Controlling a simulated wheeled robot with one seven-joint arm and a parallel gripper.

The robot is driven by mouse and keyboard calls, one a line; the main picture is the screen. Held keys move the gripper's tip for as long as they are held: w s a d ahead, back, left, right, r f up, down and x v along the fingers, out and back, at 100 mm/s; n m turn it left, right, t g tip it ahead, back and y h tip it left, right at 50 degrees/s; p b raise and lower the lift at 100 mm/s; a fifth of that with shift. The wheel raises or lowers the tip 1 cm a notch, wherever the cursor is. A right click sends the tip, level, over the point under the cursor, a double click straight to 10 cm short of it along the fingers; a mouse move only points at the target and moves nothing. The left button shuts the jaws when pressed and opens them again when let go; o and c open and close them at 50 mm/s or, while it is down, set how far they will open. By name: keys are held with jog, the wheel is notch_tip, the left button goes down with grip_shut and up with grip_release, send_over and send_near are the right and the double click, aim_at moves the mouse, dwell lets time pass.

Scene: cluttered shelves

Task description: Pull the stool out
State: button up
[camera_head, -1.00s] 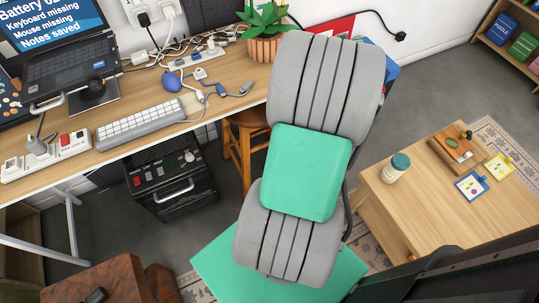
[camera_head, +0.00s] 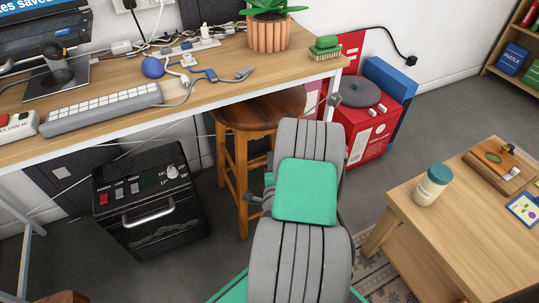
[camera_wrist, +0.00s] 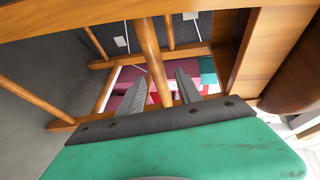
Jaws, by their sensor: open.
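The wooden stool (camera_head: 258,107) has a round brown seat and stands at the desk's front edge, its seat partly under the desktop in the head view. My grey arm with its green pad covers part of the stool's right side. In the wrist view, my gripper (camera_wrist: 160,88) is open, with two grey fingers apart. A round wooden bar of the stool (camera_wrist: 153,55) shows between the fingers. I cannot tell whether they touch it. In the head view my fingers are hidden behind the arm.
A black heater-like box (camera_head: 150,200) stands left of the stool under the desk (camera_head: 120,120). A red box (camera_head: 370,130) with a grey disc is to the right. A low wooden table (camera_head: 470,225) with a jar is at right. Grey floor lies between.

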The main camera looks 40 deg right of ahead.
jog(key=p+x, duration=0.1)
jog(key=x, duration=0.1)
jog(key=p+x, duration=0.1)
jog(key=p, duration=0.1)
jog(key=shift+w+d+r, duration=0.15)
jog(key=shift+w+d, duration=0.05)
jog(key=shift+w, duration=0.15)
jog(key=shift+f+p+x, duration=0.25)
jog(key=shift+p+x, duration=0.35)
jog(key=shift+x, duration=0.45)
grip_shut()
dwell(0.4)
